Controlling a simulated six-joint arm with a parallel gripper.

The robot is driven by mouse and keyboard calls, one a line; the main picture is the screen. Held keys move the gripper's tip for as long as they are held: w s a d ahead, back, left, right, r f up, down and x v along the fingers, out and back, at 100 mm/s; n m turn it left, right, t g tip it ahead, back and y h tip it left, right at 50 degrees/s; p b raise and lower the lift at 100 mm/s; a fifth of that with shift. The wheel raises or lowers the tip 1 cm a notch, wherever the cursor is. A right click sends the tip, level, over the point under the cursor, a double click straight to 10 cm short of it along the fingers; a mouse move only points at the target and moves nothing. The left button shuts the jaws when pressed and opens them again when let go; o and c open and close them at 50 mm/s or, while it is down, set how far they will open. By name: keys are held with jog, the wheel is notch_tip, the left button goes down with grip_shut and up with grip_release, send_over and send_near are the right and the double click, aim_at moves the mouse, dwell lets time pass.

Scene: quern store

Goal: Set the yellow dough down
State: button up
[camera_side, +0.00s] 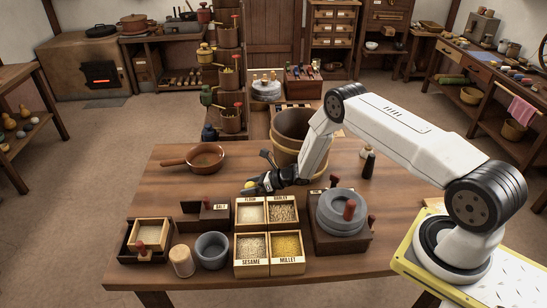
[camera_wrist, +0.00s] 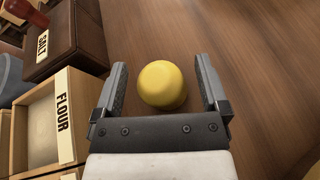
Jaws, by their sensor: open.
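The yellow dough (camera_wrist: 162,85) is a smooth round ball between the two fingers of my gripper (camera_wrist: 161,68) in the wrist view. A gap shows on each side of it, so the fingers are open and apart from it. In the side view the dough (camera_side: 250,186) is a small yellow spot at the tip of my gripper (camera_side: 252,187), partly hidden by the fingers. It appears to be on or very close to the wooden table (camera_side: 345,190), behind the flour box; I cannot tell whether it touches the wood.
The flour box (camera_wrist: 44,122) and salt box (camera_wrist: 66,42) are left of my gripper in the wrist view. A brown pan (camera_side: 206,158) and large wooden tub (camera_side: 291,128) stand behind. A stone quern (camera_side: 342,212) is to the right. Bare wood lies right of the dough in the wrist view.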

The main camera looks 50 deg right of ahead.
aim_at(254, 183)
jog(key=shift+s+d+r, duration=0.25)
jog(key=shift+s+d, duration=0.2)
jog(key=shift+s, duration=0.05)
jog(key=shift+s+d+r, duration=0.35)
jog(key=shift+s+r, duration=0.2)
jog(key=shift+r, duration=0.05)
notch_tip(254, 183, up, 6)
jog(key=shift+r, duration=0.2)
